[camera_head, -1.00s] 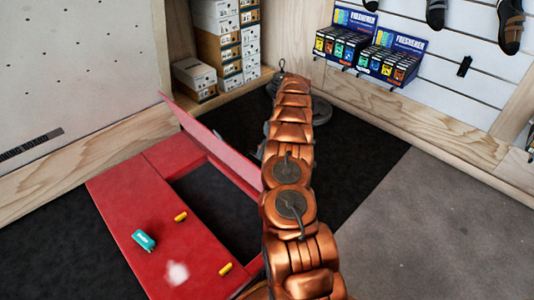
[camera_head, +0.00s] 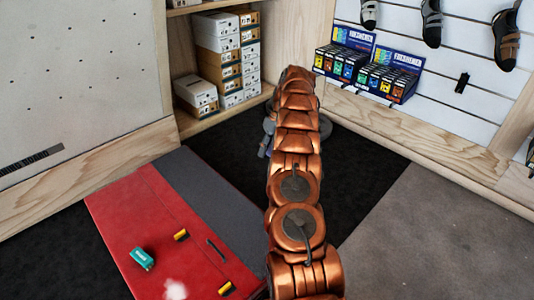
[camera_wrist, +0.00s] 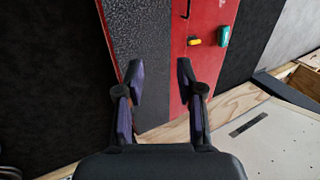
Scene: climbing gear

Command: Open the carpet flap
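The red pad (camera_head: 120,220) lies on the dark floor mat, left of my arm in the head view. Its flap lies flat, with grey carpet (camera_head: 200,188) facing up. A dark slot-like strap (camera_head: 216,250) sits on the red beside the carpet; it shows at the top of the wrist view (camera_wrist: 186,10). My gripper (camera_wrist: 160,85) is open in the wrist view, with nothing between its fingers. The fingers straddle the end of the grey carpet (camera_wrist: 143,40) and its red border in that picture; I cannot tell whether they touch. My arm mostly hides the gripper in the head view.
A teal block (camera_head: 142,258) and two yellow pieces (camera_head: 181,235) (camera_head: 226,288) lie on the pad. A blurred white patch (camera_head: 175,290) is at its front. Shoe boxes (camera_head: 215,65) and a display wall (camera_head: 420,40) stand behind. Grey floor (camera_head: 410,245) is clear at right.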

